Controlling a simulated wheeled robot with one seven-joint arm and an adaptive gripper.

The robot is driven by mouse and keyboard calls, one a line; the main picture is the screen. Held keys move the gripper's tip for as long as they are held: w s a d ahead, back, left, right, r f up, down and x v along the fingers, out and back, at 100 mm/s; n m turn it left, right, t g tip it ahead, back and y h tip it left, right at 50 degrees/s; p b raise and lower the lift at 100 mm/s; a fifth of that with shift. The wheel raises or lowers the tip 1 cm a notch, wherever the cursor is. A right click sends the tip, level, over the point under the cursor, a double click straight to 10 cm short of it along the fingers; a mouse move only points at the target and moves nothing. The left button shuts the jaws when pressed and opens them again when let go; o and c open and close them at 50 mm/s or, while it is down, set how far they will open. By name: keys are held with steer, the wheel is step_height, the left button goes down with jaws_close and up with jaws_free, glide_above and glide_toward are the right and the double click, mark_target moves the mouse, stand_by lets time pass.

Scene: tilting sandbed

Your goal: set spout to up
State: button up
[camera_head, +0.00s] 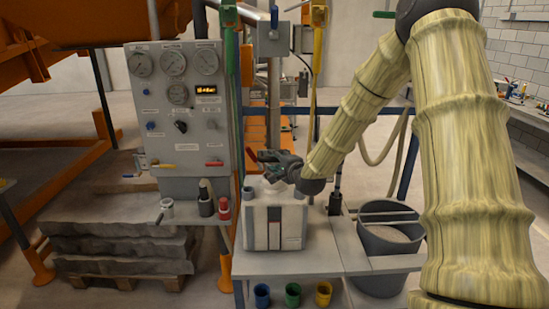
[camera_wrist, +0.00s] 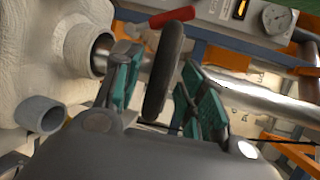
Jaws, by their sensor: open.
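I cannot tell for sure which part is the spout. A dark grey, rounded oblong piece (camera_wrist: 166,75) stands between my fingers, close to upright in that picture. A gap shows on both sides of it. My gripper (camera_head: 268,162) is open, with teal finger pads, above the white box-shaped unit (camera_head: 290,228). The gripper hides the unit's top parts in the head view.
A shelf holds small bottles (camera_head: 206,200). A grey bucket (camera_head: 390,240) is at right. Coloured cups (camera_head: 292,293) sit below.

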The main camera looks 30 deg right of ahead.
steer(key=shift+x, duration=0.9)
jaws_close()
